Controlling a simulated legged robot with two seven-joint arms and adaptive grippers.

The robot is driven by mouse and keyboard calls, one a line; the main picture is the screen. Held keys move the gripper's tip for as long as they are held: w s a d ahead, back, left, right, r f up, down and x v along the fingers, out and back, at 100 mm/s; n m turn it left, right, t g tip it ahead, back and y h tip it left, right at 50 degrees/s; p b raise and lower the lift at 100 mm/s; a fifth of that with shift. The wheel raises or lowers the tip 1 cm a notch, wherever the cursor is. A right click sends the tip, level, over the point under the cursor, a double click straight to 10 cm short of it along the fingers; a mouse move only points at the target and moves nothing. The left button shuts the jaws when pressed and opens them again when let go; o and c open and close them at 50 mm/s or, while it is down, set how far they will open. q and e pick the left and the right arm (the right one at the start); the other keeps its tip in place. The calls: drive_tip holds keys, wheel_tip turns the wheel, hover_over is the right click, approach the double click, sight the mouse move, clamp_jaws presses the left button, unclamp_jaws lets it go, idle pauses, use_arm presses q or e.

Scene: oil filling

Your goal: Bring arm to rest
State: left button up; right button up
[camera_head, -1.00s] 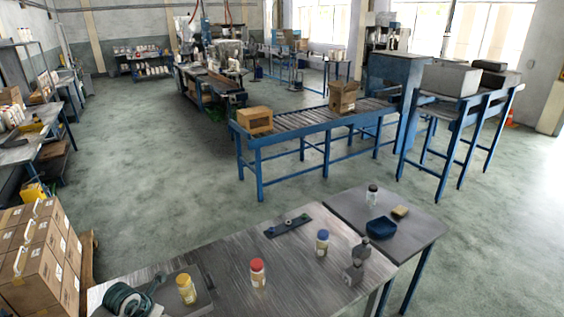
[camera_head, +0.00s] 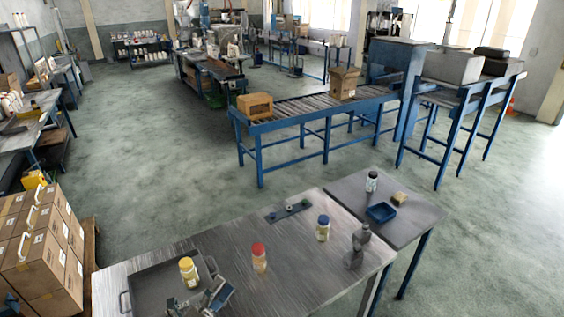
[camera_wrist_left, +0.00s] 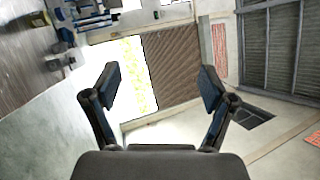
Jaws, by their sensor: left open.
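My left gripper (camera_head: 212,297) shows at the bottom edge of the head view, in front of the yellow-capped bottle (camera_head: 188,272) and over the near right part of a dark tray (camera_head: 150,285). In the left wrist view my left gripper (camera_wrist_left: 156,88) has its two dark fingers spread wide, with nothing between them. That view looks sideways across the room, with part of a tabletop at the upper left. My left arm is mostly outside the head view. My right gripper is not in view.
A red-capped bottle (camera_head: 259,258), a blue-capped bottle (camera_head: 323,228) and a grey device (camera_head: 357,246) stand on the metal table (camera_head: 290,275). A side table holds a blue tray (camera_head: 381,212), a sponge (camera_head: 399,198) and a black-capped bottle (camera_head: 372,181). Stacked cartons (camera_head: 45,245) stand left.

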use_arm(q)
drive_tip(key=s+a+f+n+t+y, duration=0.1)
drive_tip(key=a+f+n+y, duration=0.2)
drive_tip(key=a+n+y, duration=0.4)
drive_tip(key=a+f+n+t+y, duration=0.1)
drive_tip(key=a+f+n+y, duration=0.1)
drive_tip(key=f+n+y, duration=0.35)
drive_tip(key=s+a+f+n+g+y, duration=0.35)
drive_tip(key=s+f+n+g, duration=0.35)
drive_tip(key=f+n, duration=0.25)
drive_tip(key=s+d+f+n+g+h, duration=0.1)
drive_tip(key=s+d+f+g+h, duration=0.15)
drive_tip(key=s+f+g, duration=0.5)
drive_tip(key=s+d+f+n+g+h, duration=0.15)
drive_tip(key=s+d+f, duration=0.25)
drive_tip(key=s, duration=0.7)
drive_tip(key=s+f+g, duration=0.1)
drive_tip(key=s+f, duration=0.1)
drive_tip(key=f, duration=1.3)
drive_tip(key=s+f+g, duration=0.1)
drive_tip(key=s+f, duration=0.1)
drive_tip(key=f, duration=1.2)
drive_tip(key=s+a+f+g+y, duration=0.1)
drive_tip(key=s+a+f, duration=0.2)
drive_tip(key=s+f, duration=1)
drive_tip(key=s, duration=0.3)
drive_tip(key=shift+a+f, duration=0.25)
drive_tip(key=shift+a, duration=0.15)
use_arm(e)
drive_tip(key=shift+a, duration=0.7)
